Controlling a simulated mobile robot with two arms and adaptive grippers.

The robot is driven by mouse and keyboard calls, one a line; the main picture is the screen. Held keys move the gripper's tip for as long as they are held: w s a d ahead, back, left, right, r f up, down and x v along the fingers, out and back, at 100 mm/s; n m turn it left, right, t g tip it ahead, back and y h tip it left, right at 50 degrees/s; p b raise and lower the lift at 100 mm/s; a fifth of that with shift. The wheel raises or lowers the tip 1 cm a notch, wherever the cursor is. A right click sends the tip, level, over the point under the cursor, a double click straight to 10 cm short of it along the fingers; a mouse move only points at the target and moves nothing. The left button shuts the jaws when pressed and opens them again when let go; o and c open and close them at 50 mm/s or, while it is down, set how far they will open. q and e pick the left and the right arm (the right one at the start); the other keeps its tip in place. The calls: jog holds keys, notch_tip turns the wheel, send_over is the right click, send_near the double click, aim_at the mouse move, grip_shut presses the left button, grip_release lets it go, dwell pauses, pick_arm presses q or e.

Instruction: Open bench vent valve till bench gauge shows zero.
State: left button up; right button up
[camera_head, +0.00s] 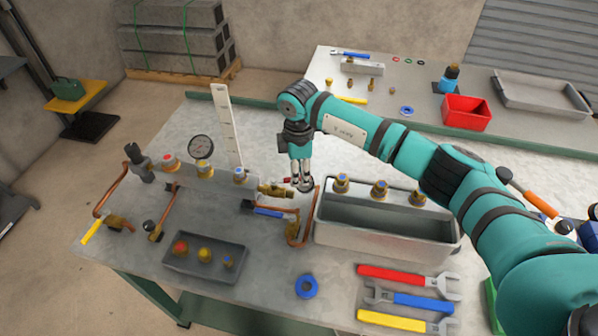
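The bench gauge (201,146) is a round white dial with a dark rim, standing at the back left of the grey workbench (330,280). Its needle is too small to read. A brass valve (274,191) sits on the pipework right of the tall white scale; I take it for the vent valve. My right gripper (302,186) points down just right of this valve, beside a small red part. The fingertips look close together, but whether they touch or grip the red part cannot be told. My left gripper is not in view.
A dark tray (205,268) with capped fittings and a large grey bin (385,232) flank the pipework. Red, blue and yellow wrenches (410,299) and a blue ring (306,286) lie in front. A red bin (466,112) stands on the back bench. The tall white scale (227,125) rises behind.

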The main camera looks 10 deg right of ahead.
jog(key=shift+o, duration=0.8)
notch_tip(320, 180, up, 12)
dwell(2.3)
